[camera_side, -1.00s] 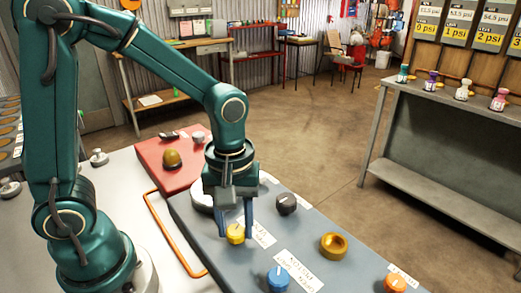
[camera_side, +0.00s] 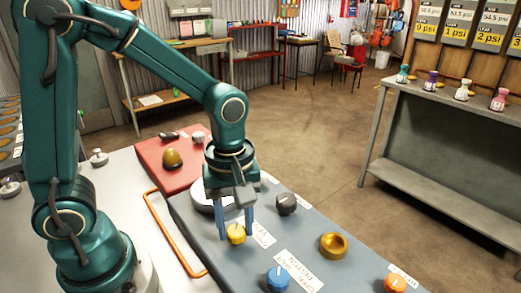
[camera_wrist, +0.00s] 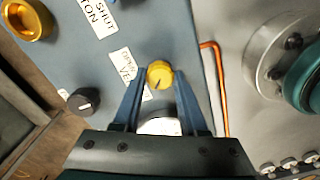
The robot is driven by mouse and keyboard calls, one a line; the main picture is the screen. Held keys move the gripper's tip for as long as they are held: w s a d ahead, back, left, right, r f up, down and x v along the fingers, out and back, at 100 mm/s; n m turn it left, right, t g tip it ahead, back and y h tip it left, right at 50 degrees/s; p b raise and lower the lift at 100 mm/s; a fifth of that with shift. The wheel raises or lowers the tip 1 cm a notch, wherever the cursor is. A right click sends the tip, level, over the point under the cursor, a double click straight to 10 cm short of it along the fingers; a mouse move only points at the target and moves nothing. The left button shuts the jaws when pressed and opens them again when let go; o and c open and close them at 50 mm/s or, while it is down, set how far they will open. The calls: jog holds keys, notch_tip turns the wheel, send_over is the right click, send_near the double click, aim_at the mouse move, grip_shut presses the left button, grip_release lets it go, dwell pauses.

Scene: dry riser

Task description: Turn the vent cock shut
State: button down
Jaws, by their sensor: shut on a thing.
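The yellow knob (camera_side: 236,234), which I take for the vent cock, stands on the blue-grey panel (camera_side: 206,245). It also shows in the wrist view (camera_wrist: 160,73), with a dark pointer line on its top. A white label beside it is partly hidden by a finger; its wording is only partly readable. My gripper (camera_side: 236,228) points down at the knob. Its two blue fingers, also in the wrist view (camera_wrist: 160,78), are shut on the knob's sides.
A dark knob (camera_side: 286,204), a brass ring-shaped piece (camera_side: 333,246), a blue knob (camera_side: 280,279) and an orange knob (camera_side: 395,283) share the panel. An orange rail (camera_side: 172,235) runs along its left edge. A red panel (camera_side: 160,155) lies behind.

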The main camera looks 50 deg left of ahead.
aim_at(236, 229)
jog(key=shift+c, duration=2.2)
grip_release()
jog(key=shift+r, duration=2.6)
jog(key=shift+w+a+r+t, duration=0.15)
jog(key=shift+r+t, duration=0.15)
jog(key=shift+r, duration=0.15)
jog(key=s+a+r+m+t, duration=0.2)
jog(key=s+m+t, duration=0.3)
jog(key=m, duration=0.7)
jog(key=shift+s+a+r+m, duration=0.25)
jog(key=shift+a+r+m, duration=0.15)
jog(key=shift+r, duration=0.15)
